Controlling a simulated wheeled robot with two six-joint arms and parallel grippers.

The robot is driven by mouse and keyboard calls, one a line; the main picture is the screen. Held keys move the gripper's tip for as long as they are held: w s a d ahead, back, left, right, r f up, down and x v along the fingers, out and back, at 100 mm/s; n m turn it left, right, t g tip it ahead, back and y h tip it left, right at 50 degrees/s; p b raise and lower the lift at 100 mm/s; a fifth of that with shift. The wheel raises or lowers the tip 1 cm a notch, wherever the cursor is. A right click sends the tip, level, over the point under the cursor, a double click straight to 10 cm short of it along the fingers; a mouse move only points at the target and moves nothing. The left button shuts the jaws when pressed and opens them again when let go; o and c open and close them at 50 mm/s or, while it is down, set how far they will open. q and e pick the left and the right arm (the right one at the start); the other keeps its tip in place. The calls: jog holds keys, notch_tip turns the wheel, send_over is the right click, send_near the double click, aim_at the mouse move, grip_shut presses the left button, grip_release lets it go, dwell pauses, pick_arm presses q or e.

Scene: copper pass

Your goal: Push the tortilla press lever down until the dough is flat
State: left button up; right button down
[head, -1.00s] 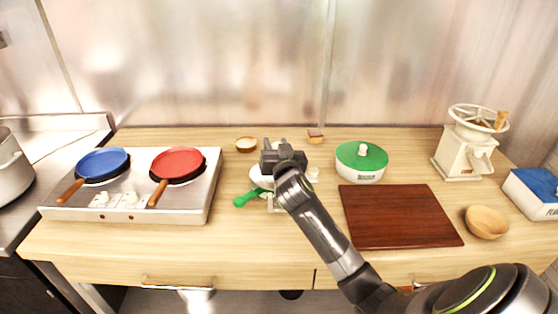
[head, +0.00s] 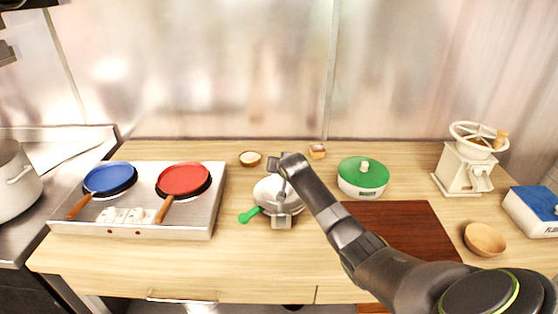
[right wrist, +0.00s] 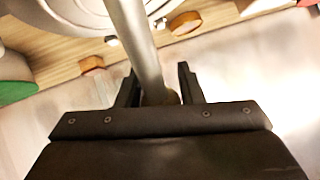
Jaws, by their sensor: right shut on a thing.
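My right gripper (head: 278,163) is above the back of the press. In the right wrist view, the metal lever bar (right wrist: 138,40) runs from the round press plate (right wrist: 70,15) to between the fingers of my right gripper (right wrist: 158,70), which is shut on it. No dough can be seen.
A hob (head: 205,222) with blue and red pans stands left of the press. A green-lidded pot (head: 362,184), a dark board (head: 405,225) and a wooden bowl (head: 485,239) are to the right.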

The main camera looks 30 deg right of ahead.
jog(key=shift+w+d+f+g+y, duration=0.2)
jog(key=shift+f+g, duration=0.35)
jog(key=shift+f, duration=0.3)
jog(key=shift+w+d+f+g+y, duration=0.1)
jog(key=shift+d+f+g+y, duration=0.1)
jog(key=shift+f+g, duration=0.5)
jog(key=shift+f, duration=0.2)
jog(key=c, duration=1.4)
grip_release()
jog(key=o, duration=0.4)
jog(key=shift+s+d+r, duration=0.1)
jog(key=shift+d+r, duration=0.05)
jog(key=shift+r+t, duration=0.1)
jog(key=shift+t, duration=0.15)
jog(key=shift+r, duration=0.1)
